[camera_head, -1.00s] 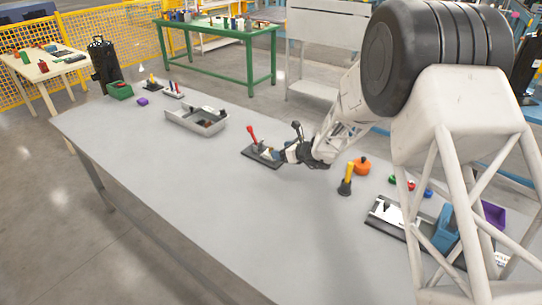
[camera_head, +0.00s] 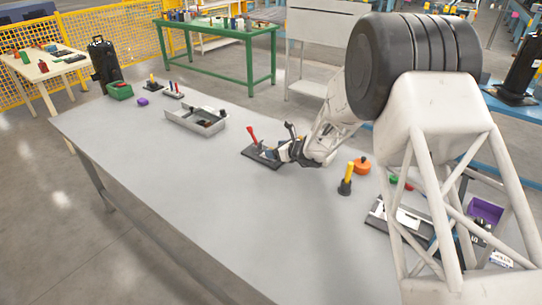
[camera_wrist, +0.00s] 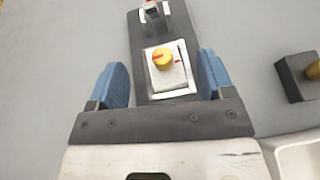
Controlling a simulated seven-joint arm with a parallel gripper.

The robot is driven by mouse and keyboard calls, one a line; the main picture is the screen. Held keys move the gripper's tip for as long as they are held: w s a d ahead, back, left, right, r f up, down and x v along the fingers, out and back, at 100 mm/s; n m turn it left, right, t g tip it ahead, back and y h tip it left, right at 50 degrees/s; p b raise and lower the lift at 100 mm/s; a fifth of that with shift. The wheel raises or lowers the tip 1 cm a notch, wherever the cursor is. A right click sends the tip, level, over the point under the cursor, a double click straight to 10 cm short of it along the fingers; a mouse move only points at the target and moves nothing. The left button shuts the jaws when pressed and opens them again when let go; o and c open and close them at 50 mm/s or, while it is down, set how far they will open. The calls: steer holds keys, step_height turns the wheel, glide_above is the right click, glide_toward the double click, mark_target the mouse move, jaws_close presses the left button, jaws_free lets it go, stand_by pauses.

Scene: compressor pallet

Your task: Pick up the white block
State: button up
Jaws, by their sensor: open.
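A white block (camera_wrist: 168,80) with a yellow round knob and a red pointer mark sits on a dark board (camera_wrist: 181,30) in the wrist view. My gripper (camera_wrist: 163,84) is open, with one blue finger on the left and one on the right of the block. Gaps show between the fingers and the block; the height of the fingertips above the board is unclear. In the head view my gripper (camera_head: 284,151) is at the right end of the dark board (camera_head: 255,154), which carries a red lever (camera_head: 252,134). The white block is not clearly seen there.
A black block with a yellow handle (camera_head: 346,180) and an orange round part (camera_head: 362,166) stand right of my gripper. A grey tray (camera_head: 180,122) lies further left. A dark block (camera_wrist: 298,76) is at the wrist view's right. The table's front stretch (camera_head: 200,190) is clear.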

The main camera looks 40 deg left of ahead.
steer(key=shift+x, duration=1.65)
steer(key=shift+c, duration=0.3)
steer(key=c, duration=1)
